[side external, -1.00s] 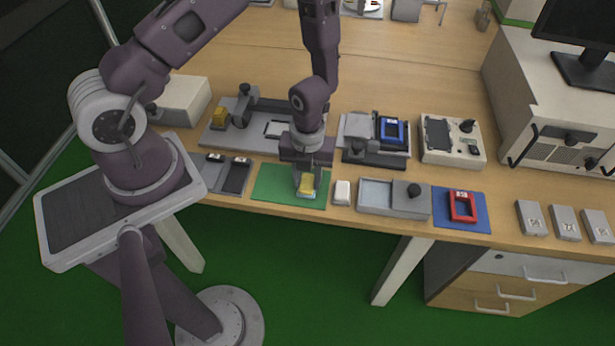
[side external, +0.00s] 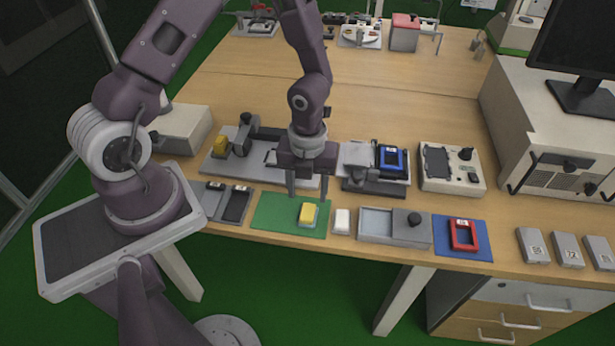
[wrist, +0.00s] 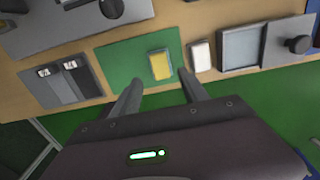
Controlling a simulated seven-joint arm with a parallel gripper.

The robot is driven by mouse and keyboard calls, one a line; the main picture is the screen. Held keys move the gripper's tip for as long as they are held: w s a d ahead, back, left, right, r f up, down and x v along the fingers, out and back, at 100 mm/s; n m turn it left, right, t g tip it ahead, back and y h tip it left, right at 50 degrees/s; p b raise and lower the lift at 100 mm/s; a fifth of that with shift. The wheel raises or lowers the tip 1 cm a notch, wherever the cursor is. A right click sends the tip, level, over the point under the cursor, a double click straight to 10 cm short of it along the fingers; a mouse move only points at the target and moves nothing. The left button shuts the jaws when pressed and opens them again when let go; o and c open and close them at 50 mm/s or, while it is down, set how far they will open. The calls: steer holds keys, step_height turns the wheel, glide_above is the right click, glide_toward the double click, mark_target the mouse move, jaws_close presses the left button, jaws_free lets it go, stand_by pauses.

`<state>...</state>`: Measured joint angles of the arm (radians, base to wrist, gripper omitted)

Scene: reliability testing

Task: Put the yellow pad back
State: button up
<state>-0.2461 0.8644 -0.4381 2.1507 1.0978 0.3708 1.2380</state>
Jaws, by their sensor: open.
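The yellow pad (side external: 308,213) lies on the right part of the green mat (side external: 270,213), with a pale edge around it. In the wrist view the yellow pad (wrist: 159,65) lies flat on the green mat (wrist: 120,62), beyond my fingertips and between their directions. My gripper (side external: 307,188) is open and empty, above the mat and apart from the pad. In the wrist view its two fingers (wrist: 160,77) are spread apart.
A white block (side external: 342,220) stands just right of the mat. A grey tray with a black knob (side external: 395,224) and a red frame on a blue mat (side external: 463,236) lie further right. A two-slot grey holder (side external: 228,202) is left. A fixture with a yellow block (side external: 220,145) stands behind.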

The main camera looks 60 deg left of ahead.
steer(key=s+a+r+n+t+y, duration=0.1)
steer(key=s+a+r+n+y, duration=0.1)
steer(key=r+n, duration=0.7)
steer(key=s+a+r+n+t+y, duration=0.1)
steer(key=s+a+r+n, duration=0.2)
steer(key=r, duration=0.9)
steer(key=s+d+r+n+t+h, duration=0.3)
steer(key=s+d+r+n, duration=0.2)
steer(key=n, duration=1)
steer(key=s+r, duration=0.3)
steer(key=s, duration=0.1)
steer(key=shift+s+d+r+t, duration=0.2)
steer(key=shift+r+t, duration=0.1)
steer(key=shift+r, duration=0.1)
steer(key=shift+a, duration=0.1)
steer(key=shift+c, duration=0.2)
